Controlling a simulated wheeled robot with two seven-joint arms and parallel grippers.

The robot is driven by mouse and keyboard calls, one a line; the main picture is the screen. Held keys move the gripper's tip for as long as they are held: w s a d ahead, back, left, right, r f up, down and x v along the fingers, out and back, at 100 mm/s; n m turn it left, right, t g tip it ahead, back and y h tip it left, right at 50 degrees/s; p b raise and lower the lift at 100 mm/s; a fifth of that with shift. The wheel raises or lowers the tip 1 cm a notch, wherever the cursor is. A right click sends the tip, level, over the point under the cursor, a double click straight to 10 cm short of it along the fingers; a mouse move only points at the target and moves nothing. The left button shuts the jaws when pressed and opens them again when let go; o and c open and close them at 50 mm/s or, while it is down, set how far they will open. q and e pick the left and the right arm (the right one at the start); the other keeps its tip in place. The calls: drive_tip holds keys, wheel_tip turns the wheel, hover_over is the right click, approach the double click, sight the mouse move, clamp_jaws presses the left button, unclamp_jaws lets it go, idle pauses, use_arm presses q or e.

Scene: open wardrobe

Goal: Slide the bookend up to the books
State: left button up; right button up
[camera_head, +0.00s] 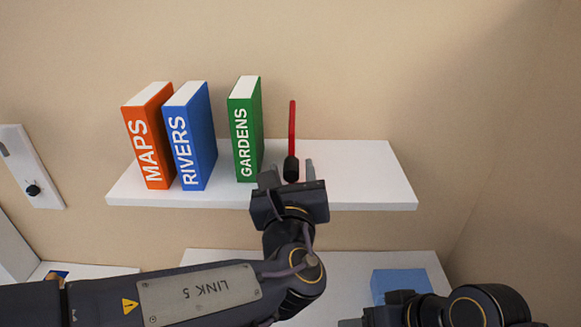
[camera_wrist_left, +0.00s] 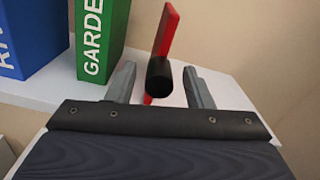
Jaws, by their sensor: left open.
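The red bookend (camera_head: 292,125) stands on the white shelf (camera_head: 365,175), right of the green GARDENS book (camera_head: 245,130), with a gap between them. Its black knob (camera_head: 291,169) faces me. My left gripper (camera_head: 289,173) is open at the shelf's front edge, one finger on each side of the knob. In the left wrist view the knob (camera_wrist_left: 159,76) lies between the spread fingers (camera_wrist_left: 158,80), with a gap on each side. The orange MAPS book (camera_head: 147,140) and blue RIVERS book (camera_head: 190,140) stand further left, apart from GARDENS.
Free shelf lies right of the bookend. Below is a lower white surface (camera_head: 340,265) with a blue box (camera_head: 400,282). My right arm shows at the lower right; its jaws are not clear. A white panel with a black knob (camera_head: 33,189) is at far left.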

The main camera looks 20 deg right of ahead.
use_arm(q)
drive_tip(key=shift+w+d, duration=0.1)
drive_tip(key=shift+w, duration=0.2)
clamp_jaws()
drive_tip(key=a+b, duration=0.1)
drive_tip(key=a, duration=0.1)
drive_tip(key=w+a+b, duration=0.1)
drive_tip(key=a, duration=0.2)
drive_tip(key=shift+w, duration=0.15)
drive_tip(key=shift+d, duration=0.1)
unclamp_jaws()
